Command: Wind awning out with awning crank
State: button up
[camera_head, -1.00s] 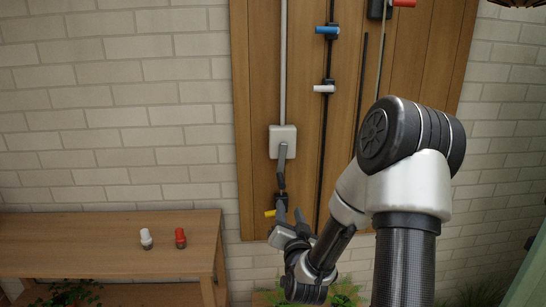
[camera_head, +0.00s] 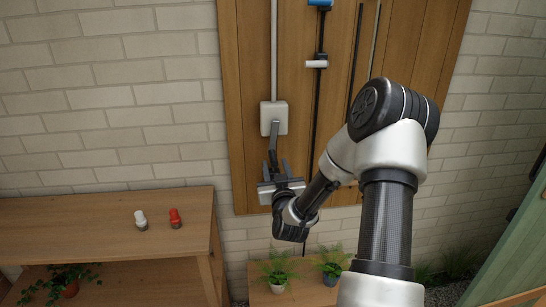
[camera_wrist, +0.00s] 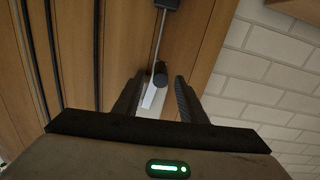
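The awning crank hangs on the wooden board below a white box (camera_head: 273,118). Its grey arm (camera_head: 274,139) slants down from the box. My gripper (camera_head: 276,170) is at the crank's lower end, fingers pointing up and apart. In the wrist view my gripper (camera_wrist: 155,100) has its fingers on both sides of a dark round knob (camera_wrist: 160,78) and a pale strip. A visible gap lies between the strip and the right finger; contact with the left finger cannot be told. The lower grip of the crank is largely hidden behind my gripper in the head view.
Potted ferns (camera_head: 277,270) stand below the board.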

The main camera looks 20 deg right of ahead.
aim_at(273, 158)
jog(key=x, duration=0.5)
jog(key=shift+w, duration=0.4)
grip_shut()
